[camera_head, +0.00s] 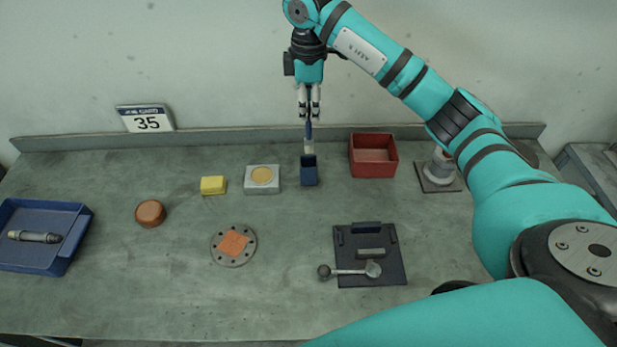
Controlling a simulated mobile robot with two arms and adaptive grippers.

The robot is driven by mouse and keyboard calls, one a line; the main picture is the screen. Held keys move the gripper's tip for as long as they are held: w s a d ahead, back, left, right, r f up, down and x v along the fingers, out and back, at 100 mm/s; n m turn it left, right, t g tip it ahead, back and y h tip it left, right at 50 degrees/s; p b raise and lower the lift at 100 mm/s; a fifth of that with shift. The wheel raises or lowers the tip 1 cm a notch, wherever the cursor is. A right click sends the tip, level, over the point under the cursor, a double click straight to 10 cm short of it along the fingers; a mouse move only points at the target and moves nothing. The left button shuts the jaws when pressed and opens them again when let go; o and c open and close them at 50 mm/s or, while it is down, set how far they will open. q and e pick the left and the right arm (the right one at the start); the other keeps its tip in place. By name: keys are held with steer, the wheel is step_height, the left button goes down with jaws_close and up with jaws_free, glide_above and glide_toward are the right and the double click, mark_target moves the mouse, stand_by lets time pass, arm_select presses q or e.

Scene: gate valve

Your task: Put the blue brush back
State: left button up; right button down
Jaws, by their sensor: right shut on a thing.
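My right gripper (309,108) points straight down at the back middle of the bench. It is shut on the blue brush (309,131), which hangs upright with its handle between the fingers and its pale part downward. A small dark blue open holder (310,177) stands on the bench directly below the brush. The brush's lower end is at the holder's opening in the picture; I cannot tell whether it is inside or just above. My left gripper is not in view.
Left of the holder are a grey block with a yellow disc (262,186) and a yellow block (213,185). A red bin (373,170) stands close on the right. A dark plate with tools (345,240), a round flange (220,254) and a blue tray (62,258) lie elsewhere.

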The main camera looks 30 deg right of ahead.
mark_target(309, 140)
step_height(309, 140, down, 9)
steer(key=p, duration=0.4)
steer(key=shift+f, duration=0.3)
steer(key=c, duration=1.3)
jaws_free()
